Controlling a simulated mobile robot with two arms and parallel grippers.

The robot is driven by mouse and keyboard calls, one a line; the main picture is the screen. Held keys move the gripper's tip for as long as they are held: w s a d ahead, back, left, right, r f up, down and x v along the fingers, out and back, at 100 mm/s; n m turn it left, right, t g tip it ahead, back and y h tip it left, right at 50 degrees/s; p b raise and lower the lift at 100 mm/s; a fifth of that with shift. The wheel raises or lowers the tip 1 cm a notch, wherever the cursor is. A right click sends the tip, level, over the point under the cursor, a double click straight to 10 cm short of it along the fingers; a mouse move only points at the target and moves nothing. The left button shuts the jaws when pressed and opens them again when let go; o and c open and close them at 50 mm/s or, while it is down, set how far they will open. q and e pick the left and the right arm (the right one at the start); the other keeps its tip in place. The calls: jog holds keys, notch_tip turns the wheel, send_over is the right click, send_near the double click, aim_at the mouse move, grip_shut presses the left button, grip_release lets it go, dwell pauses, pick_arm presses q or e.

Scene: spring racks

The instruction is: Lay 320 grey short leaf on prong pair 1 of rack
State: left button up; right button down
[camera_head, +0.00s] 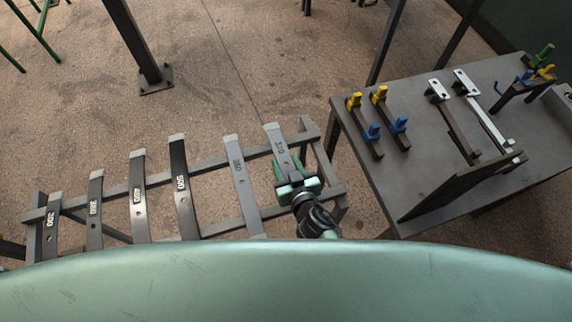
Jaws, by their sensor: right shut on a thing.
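The short grey leaf (278,138), its printed number looking like 320, is at the right end of the rack (212,162). My right gripper (290,174) is shut on it near its lower part, with green jaws on both sides. The leaf's far end extends past the rack's back rail. I cannot tell whether it rests on the rails or is held just above them. The gripper and wrist hide its near end. No prong pair can be made out clearly. My left gripper is not in view.
Several other numbered leaves lie across the rack to the left, the nearest a light grey one (240,175), then a dark one marked 500 (183,190). A grey table (400,180) with clamps and metal bars stands at the right. A dark post (135,45) stands behind.

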aim_at(286, 163)
notch_tip(286, 163, up, 8)
jog(key=shift+w+f+p, duration=0.1)
jog(key=shift+f+p, duration=0.1)
jog(key=shift+p, duration=0.65)
notch_tip(286, 163, up, 10)
